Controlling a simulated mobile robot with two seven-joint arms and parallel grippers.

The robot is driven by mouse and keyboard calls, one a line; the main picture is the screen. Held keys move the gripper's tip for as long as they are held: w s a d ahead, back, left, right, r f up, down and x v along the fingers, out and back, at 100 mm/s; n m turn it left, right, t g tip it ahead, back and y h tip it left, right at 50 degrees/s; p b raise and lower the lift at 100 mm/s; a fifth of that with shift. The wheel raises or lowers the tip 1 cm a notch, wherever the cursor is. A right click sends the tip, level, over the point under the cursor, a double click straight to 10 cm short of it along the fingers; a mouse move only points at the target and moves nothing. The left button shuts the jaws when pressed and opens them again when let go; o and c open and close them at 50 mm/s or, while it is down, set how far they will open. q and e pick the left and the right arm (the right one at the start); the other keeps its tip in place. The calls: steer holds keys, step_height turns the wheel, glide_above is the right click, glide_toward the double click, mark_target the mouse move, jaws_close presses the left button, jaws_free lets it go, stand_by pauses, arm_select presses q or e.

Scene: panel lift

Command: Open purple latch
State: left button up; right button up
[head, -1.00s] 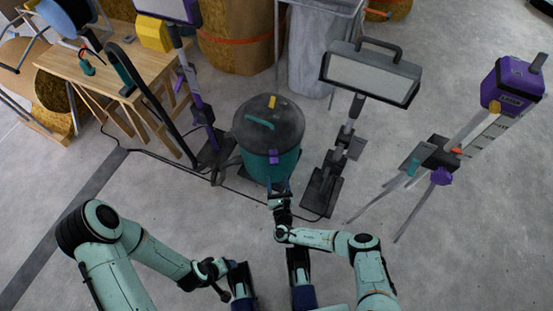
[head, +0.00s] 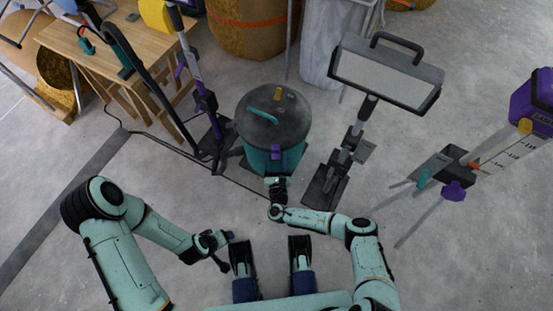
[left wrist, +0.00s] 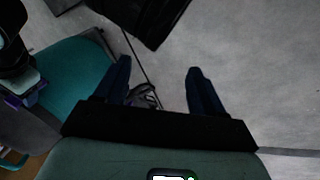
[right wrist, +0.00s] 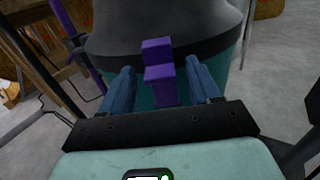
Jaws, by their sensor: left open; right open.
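The purple latch (head: 276,152) sits on the front rim of a teal canister (head: 258,160) with a dark round lid (head: 270,115). My right gripper (head: 276,182) is in front of the canister, just below the latch in the head view. In the right wrist view the latch (right wrist: 158,72) shows upright between the open fingers of my right gripper (right wrist: 162,85). Whether they touch it I cannot tell. My left gripper (head: 230,240) is low and left of the canister, away from the latch. Its open, empty fingers show in the left wrist view (left wrist: 160,88).
A work lamp (head: 385,75) on a stand is right of the canister. A purple device on a tripod (head: 535,105) stands farther right. A purple-grey upright stand (head: 200,90) and a wooden table (head: 90,50) are at left. A cable crosses the floor.

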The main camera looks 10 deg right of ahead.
jaws_close()
steer(key=shift+s+f+t+b, duration=0.4)
steer(key=shift+f+t+b, duration=0.25)
steer(key=shift+b, duration=0.25)
steer(key=shift+s+t+b, duration=0.3)
steer(key=shift+t+b, duration=0.3)
steer(key=shift+t, duration=0.05)
steer(key=shift+s, duration=0.1)
arm_select(q)
steer(key=shift+g, duration=0.4)
steer(key=f, duration=0.1)
steer(key=s+a+f, duration=0.1)
steer(key=f, duration=0.1)
steer(key=s+f, duration=0.1)
steer(key=shift+a+f, duration=0.3)
steer(key=shift+f, duration=0.1)
arm_select(e)
steer(key=shift+r, duration=0.1)
